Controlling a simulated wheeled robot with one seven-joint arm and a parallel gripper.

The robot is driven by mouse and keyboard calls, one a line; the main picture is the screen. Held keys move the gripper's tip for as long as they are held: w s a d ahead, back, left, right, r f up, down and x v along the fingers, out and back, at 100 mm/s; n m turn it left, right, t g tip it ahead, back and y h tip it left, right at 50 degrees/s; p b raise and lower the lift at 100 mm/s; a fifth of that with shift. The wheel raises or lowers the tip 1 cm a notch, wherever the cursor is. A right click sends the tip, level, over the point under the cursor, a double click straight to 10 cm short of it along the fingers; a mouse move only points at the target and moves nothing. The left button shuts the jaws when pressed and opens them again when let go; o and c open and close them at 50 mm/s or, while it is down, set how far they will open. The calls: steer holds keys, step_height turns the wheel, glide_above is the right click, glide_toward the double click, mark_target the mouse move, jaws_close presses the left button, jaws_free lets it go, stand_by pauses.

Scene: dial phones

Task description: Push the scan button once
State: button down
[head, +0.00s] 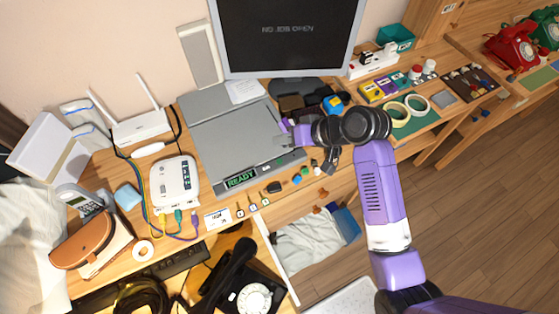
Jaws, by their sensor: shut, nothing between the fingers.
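A grey flatbed scanner (225,135) lies on the wooden desk below the monitor. A small display (240,179) on its front edge reads READY in green. I cannot make out a scan button for sure; the front right part of the scanner is small in view and partly covered by my gripper. My gripper (281,141) is shut and empty, over the right side of the scanner, pointing left. I cannot tell whether it touches the scanner.
The monitor (290,32) reads NO JOB OPEN. Small coloured items (297,180) lie just in front of the scanner. A white router box (174,184) stands to its left. An open drawer (305,245) with cloth is below. Tape rolls (396,112) lie on the right.

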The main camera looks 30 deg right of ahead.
steer(key=b, duration=0.6)
glide_above(279, 162)
steer(key=f, duration=0.7)
steer(key=shift+s+d, duration=0.35)
steer(key=shift+d, duration=0.05)
steer(key=shift+f, duration=0.5)
steer(key=shift+f+b, duration=0.1)
steer(key=shift+b, duration=0.2)
steer(key=shift+f, duration=0.3)
steer(key=shift+f, duration=0.4)
stand_by(1.0)
steer(key=shift+r, duration=0.1)
steer(key=shift+r+p, duration=0.7)
steer(key=shift+p, duration=0.1)
